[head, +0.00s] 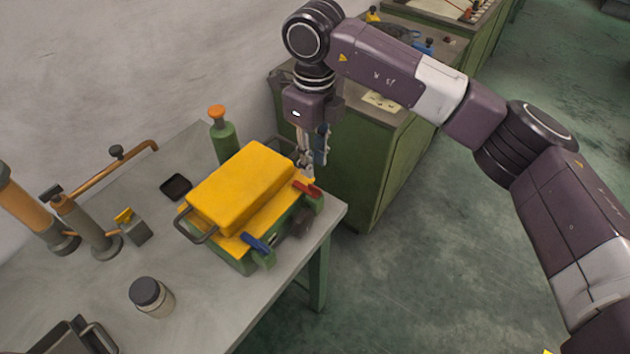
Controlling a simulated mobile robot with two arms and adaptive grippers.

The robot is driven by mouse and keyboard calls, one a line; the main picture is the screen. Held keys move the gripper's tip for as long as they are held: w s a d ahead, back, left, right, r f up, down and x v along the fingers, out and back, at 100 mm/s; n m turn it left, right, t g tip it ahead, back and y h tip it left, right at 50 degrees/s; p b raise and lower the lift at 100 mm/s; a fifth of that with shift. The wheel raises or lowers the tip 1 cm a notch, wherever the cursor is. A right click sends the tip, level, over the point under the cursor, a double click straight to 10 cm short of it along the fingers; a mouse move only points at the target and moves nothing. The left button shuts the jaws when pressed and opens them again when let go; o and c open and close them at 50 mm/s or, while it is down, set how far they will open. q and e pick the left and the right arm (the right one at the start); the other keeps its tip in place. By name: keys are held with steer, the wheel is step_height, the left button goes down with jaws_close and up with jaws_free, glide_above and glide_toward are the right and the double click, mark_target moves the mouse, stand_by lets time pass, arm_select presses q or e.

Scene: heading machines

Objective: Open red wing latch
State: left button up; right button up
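A yellow-lidded green box (243,188) sits on the grey workbench near its right corner. The red wing latch (306,189) is on the box's front right edge. A blue latch (256,243) is on the same side, nearer the front left corner. My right gripper (309,174) points down just behind the red latch, by the right end of the box. Its fingers look close to the latch; I cannot tell if they touch it or how far apart they are. My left gripper is not in view.
The workbench (215,310) also holds a green bottle (223,138) with an orange cap, a dark-lidded jar (150,295), a small black tray (176,187) and pipe fittings (85,222) at left. A green cabinet (365,165) stands behind. Open floor lies right.

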mark_target(315, 187)
steer(key=shift+d+f, duration=0.2)
steer(key=shift+f, duration=0.1)
step_height(315, 187, down, 6)
steer(key=p, duration=0.2)
steer(key=shift+p, duration=0.35)
steer(key=shift+f, duration=0.5)
steer(key=shift+a, duration=0.1)
steer(key=shift+c, duration=0.5)
jaws_close()
